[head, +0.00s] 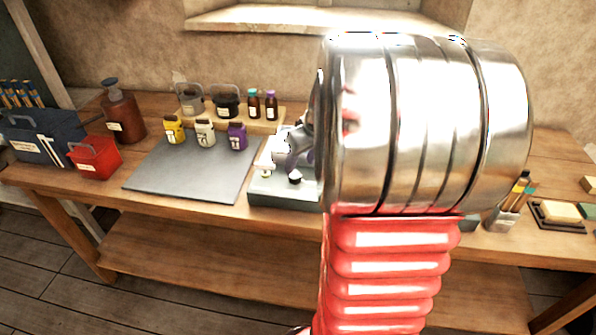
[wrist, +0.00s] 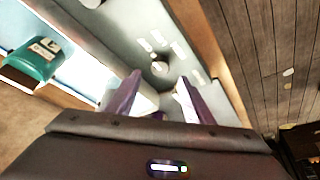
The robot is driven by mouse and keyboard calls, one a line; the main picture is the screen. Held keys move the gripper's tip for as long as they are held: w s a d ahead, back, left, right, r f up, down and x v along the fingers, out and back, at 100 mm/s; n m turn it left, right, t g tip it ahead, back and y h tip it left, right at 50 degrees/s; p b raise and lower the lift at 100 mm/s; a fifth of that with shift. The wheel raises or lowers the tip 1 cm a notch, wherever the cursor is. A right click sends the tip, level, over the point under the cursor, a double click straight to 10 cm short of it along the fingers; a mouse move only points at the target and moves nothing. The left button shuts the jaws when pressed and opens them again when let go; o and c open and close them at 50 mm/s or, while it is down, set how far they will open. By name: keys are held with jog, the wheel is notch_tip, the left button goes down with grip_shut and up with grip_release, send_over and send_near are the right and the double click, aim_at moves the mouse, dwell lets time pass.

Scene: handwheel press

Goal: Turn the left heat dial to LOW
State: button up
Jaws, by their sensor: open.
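A grey appliance (head: 275,193) stands on the bench, its right part hidden behind my arm. A small dark dial (head: 295,177), apparently the left heat dial, is on its front panel. In the wrist view a dial (wrist: 159,66) shows with several white labels around it; their words and the dial's setting are too small to read. My gripper (wrist: 158,98) is open, its two purple fingers apart and pointing toward the dial, with nothing between them. In the head view my gripper (head: 287,158) is just above and behind the dial, partly hidden.
A dark mat (head: 190,178) lies left of the appliance, with yellow, white and purple containers at its back edge. A red box (head: 95,157) and a brown bottle (head: 123,112) stand further left. A teal object (wrist: 35,60) shows at left in the wrist view.

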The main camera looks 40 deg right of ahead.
aim_at(295, 174)
jog(key=x, duration=0.6)
jog(key=shift+w+f, duration=0.1)
jog(key=shift+f, duration=0.15)
jog(key=c, duration=1)
jog(key=shift+d, duration=0.2)
jog(key=shift+c, duration=0.2)
jog(key=shift+a, duration=0.1)
